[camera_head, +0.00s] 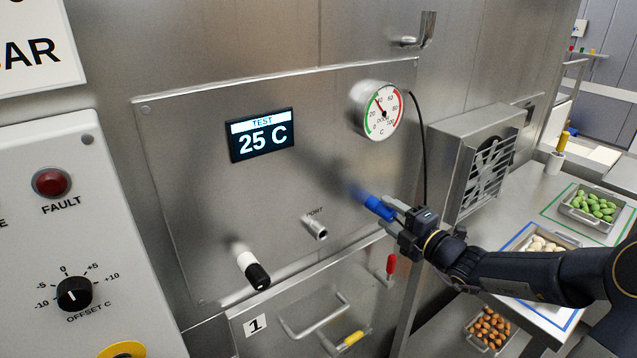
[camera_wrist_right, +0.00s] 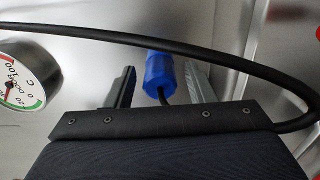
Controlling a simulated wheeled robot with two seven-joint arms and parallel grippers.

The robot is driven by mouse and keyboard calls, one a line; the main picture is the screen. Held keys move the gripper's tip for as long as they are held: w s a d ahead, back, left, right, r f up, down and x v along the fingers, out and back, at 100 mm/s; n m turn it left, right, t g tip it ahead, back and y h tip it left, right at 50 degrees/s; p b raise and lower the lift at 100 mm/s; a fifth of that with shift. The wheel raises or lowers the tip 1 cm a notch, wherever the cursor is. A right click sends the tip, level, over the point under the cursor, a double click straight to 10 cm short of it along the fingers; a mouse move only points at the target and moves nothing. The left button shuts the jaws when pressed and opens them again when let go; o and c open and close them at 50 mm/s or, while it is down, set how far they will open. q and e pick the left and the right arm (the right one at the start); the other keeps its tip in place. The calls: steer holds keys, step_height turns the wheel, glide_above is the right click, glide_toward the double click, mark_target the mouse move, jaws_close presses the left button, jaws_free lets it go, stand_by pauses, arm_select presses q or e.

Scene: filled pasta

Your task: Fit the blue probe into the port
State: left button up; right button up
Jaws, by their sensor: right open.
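The blue probe (camera_head: 379,207) is at the steel panel, right of the port, with a faint blue reflection beside it. I cannot tell what bears it. The port (camera_head: 315,227) is a short metal tube under the label PORT, and I see nothing in it. My right gripper (camera_head: 392,213) is open around the probe's rear. In the right wrist view the blue probe (camera_wrist_right: 159,72) lies between the two fingers (camera_wrist_right: 160,90), with gaps seen on both sides. A black cable leaves its back end. My left gripper is out of view.
A dial gauge (camera_head: 381,112) with a black cable (camera_head: 422,150) is above the gripper. The cable (camera_wrist_right: 180,48) crosses the wrist view. A white-and-black handle (camera_head: 252,270) sticks out left of the port. A vented box (camera_head: 475,165) and a counter with trays (camera_head: 595,207) are at right.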

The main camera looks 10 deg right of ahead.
steer(key=shift+p, duration=0.35)
stand_by(0.4)
steer(key=c, duration=1)
steer(key=shift+s+d+p, duration=0.25)
steer(key=shift+s+p, duration=0.2)
steer(key=shift+s, duration=0.15)
stand_by(0.3)
steer(key=shift+s+d, duration=0.1)
steer(key=shift+s, duration=0.2)
steer(key=shift+p+v, duration=1.3)
steer(key=shift+v, duration=1.2)
